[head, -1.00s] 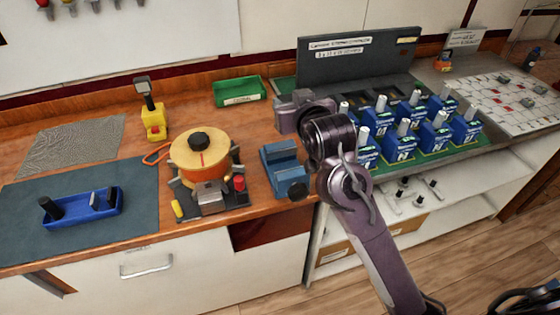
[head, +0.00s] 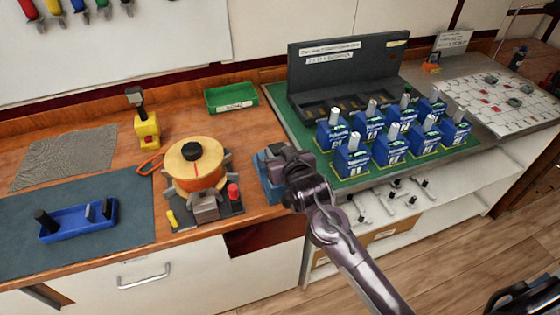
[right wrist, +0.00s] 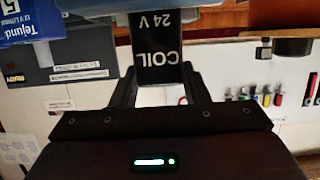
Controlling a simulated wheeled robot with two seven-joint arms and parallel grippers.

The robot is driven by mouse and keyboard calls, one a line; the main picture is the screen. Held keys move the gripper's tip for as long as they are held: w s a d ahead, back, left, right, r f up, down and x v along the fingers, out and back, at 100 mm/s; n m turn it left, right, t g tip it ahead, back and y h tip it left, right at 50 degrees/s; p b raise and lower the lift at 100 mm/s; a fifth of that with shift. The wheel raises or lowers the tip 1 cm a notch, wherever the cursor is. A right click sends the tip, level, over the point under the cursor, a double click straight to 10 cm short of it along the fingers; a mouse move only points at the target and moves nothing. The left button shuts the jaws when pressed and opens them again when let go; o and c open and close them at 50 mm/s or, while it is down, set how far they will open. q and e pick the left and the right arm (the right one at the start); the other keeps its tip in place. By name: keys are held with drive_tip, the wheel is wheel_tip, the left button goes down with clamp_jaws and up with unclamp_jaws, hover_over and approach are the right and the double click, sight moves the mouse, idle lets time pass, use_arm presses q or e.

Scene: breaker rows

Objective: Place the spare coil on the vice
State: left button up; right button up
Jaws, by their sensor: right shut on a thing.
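The blue vice (head: 270,188) stands at the front edge of the wooden bench, partly hidden by my right gripper. My right gripper (head: 277,163) is at the vice in the head view. In the right wrist view my right gripper (right wrist: 157,88) is shut on the spare coil (right wrist: 157,52), a black block with upside-down white lettering "COIL 24 V". The coil cannot be made out in the head view. A blue surface runs along the top of the wrist view; whether the coil touches the vice cannot be told. My left gripper is not in view.
An orange-topped winding device (head: 196,165) stands left of the vice. A green tray (head: 231,97) lies behind. Several blue battery-like units stand on a green mat (head: 290,122) to the right. A blue tray (head: 78,219) sits on the dark mat (head: 135,205) at left.

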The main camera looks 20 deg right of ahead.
wheel_tip(320, 180, down, 4)
drive_tip(key=shift+f, duration=0.1)
drive_tip(key=o, duration=1.2)
